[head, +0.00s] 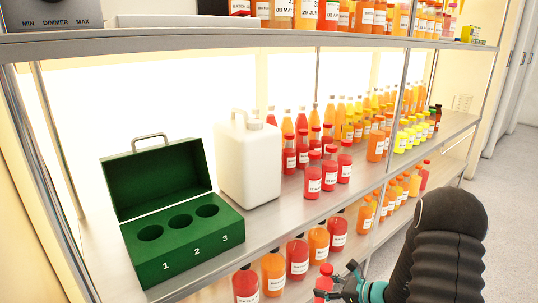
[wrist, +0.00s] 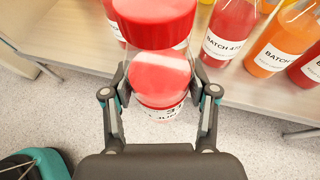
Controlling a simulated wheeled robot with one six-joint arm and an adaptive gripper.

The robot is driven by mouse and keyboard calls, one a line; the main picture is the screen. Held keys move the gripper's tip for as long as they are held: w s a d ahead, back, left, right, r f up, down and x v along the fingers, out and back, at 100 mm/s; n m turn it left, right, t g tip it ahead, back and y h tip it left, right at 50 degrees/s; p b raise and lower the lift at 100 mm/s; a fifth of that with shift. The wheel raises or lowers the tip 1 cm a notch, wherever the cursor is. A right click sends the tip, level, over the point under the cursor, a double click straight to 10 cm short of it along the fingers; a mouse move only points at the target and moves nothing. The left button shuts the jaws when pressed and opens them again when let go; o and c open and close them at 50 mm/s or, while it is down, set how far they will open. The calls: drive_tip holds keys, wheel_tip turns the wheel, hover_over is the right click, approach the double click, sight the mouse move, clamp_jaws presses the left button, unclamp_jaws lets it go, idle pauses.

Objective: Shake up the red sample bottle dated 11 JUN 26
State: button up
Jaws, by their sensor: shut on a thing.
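My gripper (wrist: 158,80) is shut on a red bottle (wrist: 158,72) with a red cap, and the bottle fills the middle of the wrist view. Its white label is only partly visible; letters like "JUN" show, but I cannot read the full date. In the head view my gripper (head: 346,284) is at the bottom, right of centre, with the held red bottle (head: 324,284) partly hidden, in front of the lower shelf. Other red bottles (head: 313,180) stand on the middle shelf; their dates are too small to read.
A green box (head: 190,262) with an open lid and three empty numbered holes stands on the middle shelf (head: 262,212), beside a white jug (head: 247,165). Red and orange bottles (head: 273,272) line the lower shelf close to my gripper. Floor is open at right.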

drive_tip(key=w+d, duration=0.3)
drive_tip(key=shift+s+a, duration=2.35)
drive_tip(key=shift+a, duration=0.25)
